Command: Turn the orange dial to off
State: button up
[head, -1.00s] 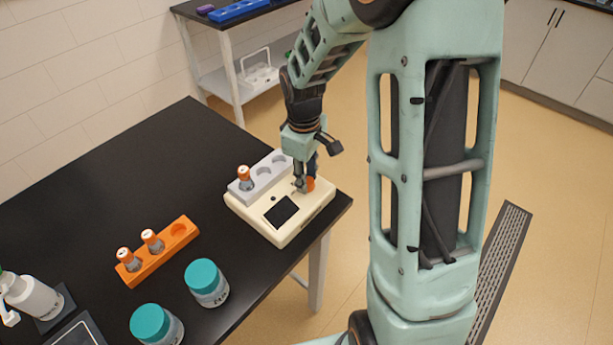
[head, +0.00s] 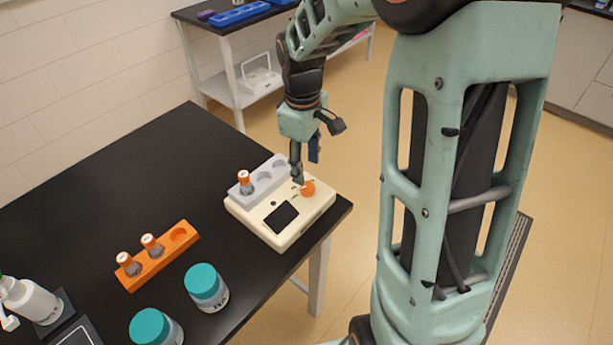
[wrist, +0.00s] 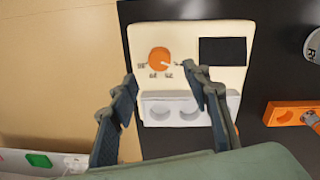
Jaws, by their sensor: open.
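The orange dial (head: 308,188) sits on top of a cream device (head: 262,222) with a dark screen, at the right corner of the black table. In the wrist view the dial (wrist: 159,60) shows whole, with a pale pointer mark toward its lower right and small dark labels around it, too small to read. My gripper (head: 305,172) is above the device, just behind the dial in the head view. In the wrist view its two fingers (wrist: 160,82) are spread apart with nothing between them, and the dial lies a little beyond the tips.
A grey rack (head: 264,178) holding one orange-capped vial (head: 244,180) adjoins the device's far side. An orange rack (head: 160,262) with two vials and teal-lidded jars (head: 206,284) stand to the left. The table's right edge is close to the device.

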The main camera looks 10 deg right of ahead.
notch_tip(320, 180, up, 5)
jog(key=shift+s+a+r, duration=0.1)
dwell(0.5)
